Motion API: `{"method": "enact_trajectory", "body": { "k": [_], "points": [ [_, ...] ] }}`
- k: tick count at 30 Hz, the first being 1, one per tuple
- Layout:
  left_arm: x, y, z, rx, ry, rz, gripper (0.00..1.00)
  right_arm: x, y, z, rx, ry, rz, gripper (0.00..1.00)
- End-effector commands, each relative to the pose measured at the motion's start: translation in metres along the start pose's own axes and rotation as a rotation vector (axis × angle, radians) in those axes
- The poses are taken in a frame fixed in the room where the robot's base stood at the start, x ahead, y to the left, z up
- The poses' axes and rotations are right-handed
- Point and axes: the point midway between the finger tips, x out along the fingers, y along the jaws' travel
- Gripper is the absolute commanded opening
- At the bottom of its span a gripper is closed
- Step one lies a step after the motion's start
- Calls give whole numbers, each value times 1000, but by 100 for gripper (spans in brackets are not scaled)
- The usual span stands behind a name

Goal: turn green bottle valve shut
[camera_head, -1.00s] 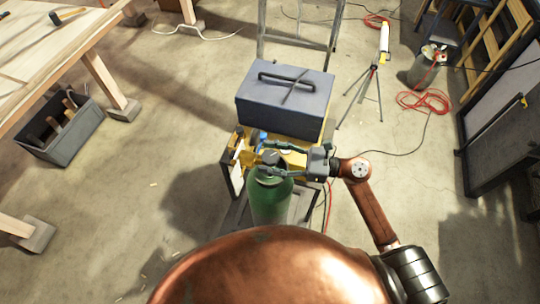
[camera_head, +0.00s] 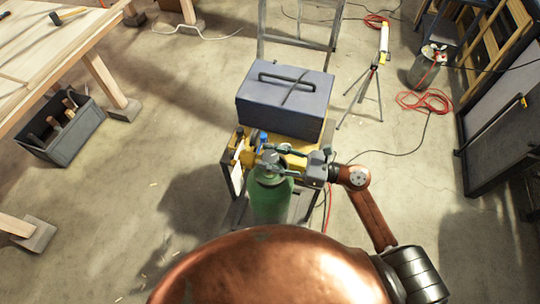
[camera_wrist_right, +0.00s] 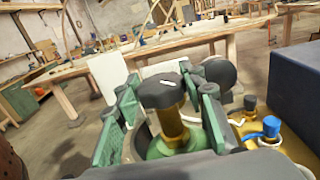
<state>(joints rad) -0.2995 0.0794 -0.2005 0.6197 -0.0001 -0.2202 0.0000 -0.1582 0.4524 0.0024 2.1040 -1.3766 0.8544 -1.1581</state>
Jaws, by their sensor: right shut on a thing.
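The green bottle (camera_head: 270,203) stands upright in the middle of the head view, with its dark valve knob on top. In the right wrist view the knob (camera_wrist_right: 161,91) has a pale mark on it and sits on a brass neck (camera_wrist_right: 173,124) above the green shoulder. My right gripper (camera_head: 272,158) reaches in from the right at the bottle's top. Its two fingers stand on either side of the valve, and it is shut on the knob. The right wrist view shows the green finger pads flanking the knob. My left gripper is not in view.
A grey toolbox (camera_head: 284,97) sits on a yellow-topped cart (camera_head: 305,150) just behind the bottle. A blue-capped fitting (camera_wrist_right: 271,127) stands close beside the valve. A workbench (camera_head: 50,65) and a tool crate (camera_head: 62,125) are on the left; a tripod lamp (camera_head: 372,80) stands at right.

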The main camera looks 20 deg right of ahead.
Motion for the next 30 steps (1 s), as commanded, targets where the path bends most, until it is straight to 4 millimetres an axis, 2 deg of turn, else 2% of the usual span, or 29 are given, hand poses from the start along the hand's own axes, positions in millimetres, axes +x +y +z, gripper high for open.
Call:
{"method": "enact_trajectory", "body": {
  "k": [8, 21, 30],
  "points": [
    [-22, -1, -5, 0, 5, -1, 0, -1, 2, 5, 3, -1, -223, 13],
    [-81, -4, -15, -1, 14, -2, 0, 0, 1, 6, 7, -1, -607, 13],
    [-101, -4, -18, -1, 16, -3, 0, 0, 0, 3, 3, 0, -765, 13]
  ]
}}
